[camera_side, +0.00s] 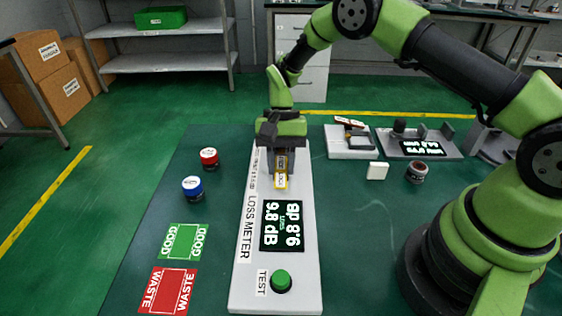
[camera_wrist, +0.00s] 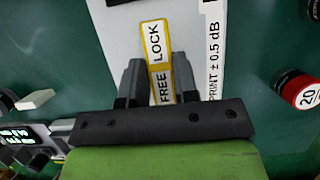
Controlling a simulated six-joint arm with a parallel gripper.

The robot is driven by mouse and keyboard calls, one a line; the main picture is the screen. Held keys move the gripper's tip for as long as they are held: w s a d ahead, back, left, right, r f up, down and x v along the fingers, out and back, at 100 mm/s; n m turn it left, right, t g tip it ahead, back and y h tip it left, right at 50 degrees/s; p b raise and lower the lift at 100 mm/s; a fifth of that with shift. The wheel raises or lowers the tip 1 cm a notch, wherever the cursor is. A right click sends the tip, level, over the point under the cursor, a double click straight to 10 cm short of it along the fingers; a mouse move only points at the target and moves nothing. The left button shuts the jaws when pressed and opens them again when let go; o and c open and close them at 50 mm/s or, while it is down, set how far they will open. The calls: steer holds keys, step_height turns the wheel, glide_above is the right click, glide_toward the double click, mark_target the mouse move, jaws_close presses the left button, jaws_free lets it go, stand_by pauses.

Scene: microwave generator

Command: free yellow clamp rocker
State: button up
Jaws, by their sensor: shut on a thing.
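The yellow clamp rocker (camera_side: 281,181) sits at the far end of the white loss meter (camera_side: 251,285). In the wrist view the rocker (camera_wrist: 152,45) has a yellow rim and white faces marked LOCK and FREE. My gripper (camera_side: 280,163) is above the rocker, pointing down. In the wrist view its two dark fingers (camera_wrist: 158,84) stand on either side of the FREE end, shut on it. The LOCK end sticks out beyond the fingers. The rocker's tilt cannot be told clearly.
A red-topped jar (camera_side: 209,158) and a blue-topped jar (camera_side: 193,188) stand left of the meter. Green GOOD (camera_side: 182,242) and red WASTE (camera_side: 167,291) mats lie nearer. The meter has a green TEST button (camera_side: 281,281). Small devices (camera_side: 350,141) stand at the back right.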

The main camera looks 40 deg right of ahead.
steer(key=shift+w+d+g+y, duration=0.1)
steer(key=shift+g+y, duration=0.3)
steer(key=o, duration=0.9)
steer(key=v, duration=1)
